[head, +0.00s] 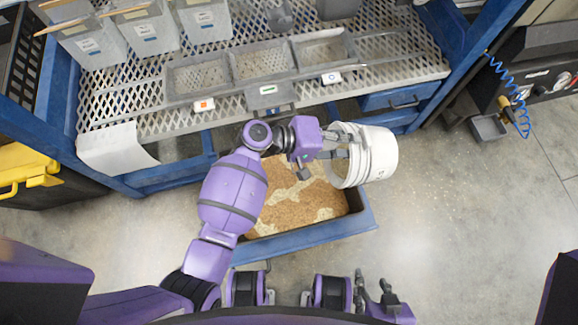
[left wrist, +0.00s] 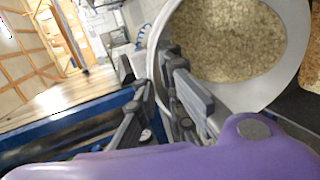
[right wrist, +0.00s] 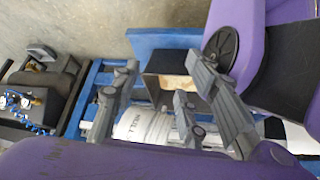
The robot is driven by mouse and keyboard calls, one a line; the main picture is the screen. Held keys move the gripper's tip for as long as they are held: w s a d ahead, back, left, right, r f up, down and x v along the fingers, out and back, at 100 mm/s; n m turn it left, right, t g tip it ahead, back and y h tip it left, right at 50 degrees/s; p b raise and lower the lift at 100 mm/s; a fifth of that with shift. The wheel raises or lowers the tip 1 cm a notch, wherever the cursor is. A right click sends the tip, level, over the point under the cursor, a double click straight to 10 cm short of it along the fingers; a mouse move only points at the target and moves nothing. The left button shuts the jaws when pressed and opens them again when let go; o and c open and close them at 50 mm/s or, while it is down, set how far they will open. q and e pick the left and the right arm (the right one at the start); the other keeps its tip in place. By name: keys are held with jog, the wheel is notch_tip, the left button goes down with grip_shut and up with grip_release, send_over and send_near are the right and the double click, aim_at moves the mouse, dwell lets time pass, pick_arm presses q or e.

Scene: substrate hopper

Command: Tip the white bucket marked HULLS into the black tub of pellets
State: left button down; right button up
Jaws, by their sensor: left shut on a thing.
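The white bucket (head: 380,155) is tilted on its side above the tub's right part, its mouth turned left. My left gripper (head: 346,141) is shut on its rim. The left wrist view shows pale hulls (left wrist: 225,40) still inside the bucket. The lettering on the bucket (right wrist: 148,125) shows in the right wrist view. The tub of pellets (head: 357,222) is below, partly hidden by my left arm; its brown pellets (head: 290,208) have paler patches on them. My right gripper (head: 374,290) is low, in front of the tub, with its fingers apart and empty (right wrist: 160,85).
A blue bench with a perforated top (head: 130,90) stands behind the tub, carrying grey trays (head: 260,62) and labelled bins (head: 147,30). A black machine with a blue coiled hose (head: 512,95) is at the right. Pale specks lie on the otherwise clear floor (head: 440,200) right of the tub.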

pick_arm(q)
jog(key=s+a+f+t+h+b, duration=0.1)
jog(key=a+h+b, duration=0.5)
jog(key=b, duration=0.8)
jog(key=s+a+f, duration=0.1)
jog(key=a+f, duration=0.1)
jog(key=a, duration=0.1)
jog(key=shift+f+h+b, duration=0.3)
jog(key=shift+f+b, duration=0.1)
pick_arm(e)
notch_tip(320, 180, down, 16)
jog(key=s+g, duration=0.1)
jog(key=s, duration=0.1)
jog(key=shift+d+f, duration=0.15)
jog(key=shift+d, duration=0.2)
jog(key=shift+w, duration=0.2)
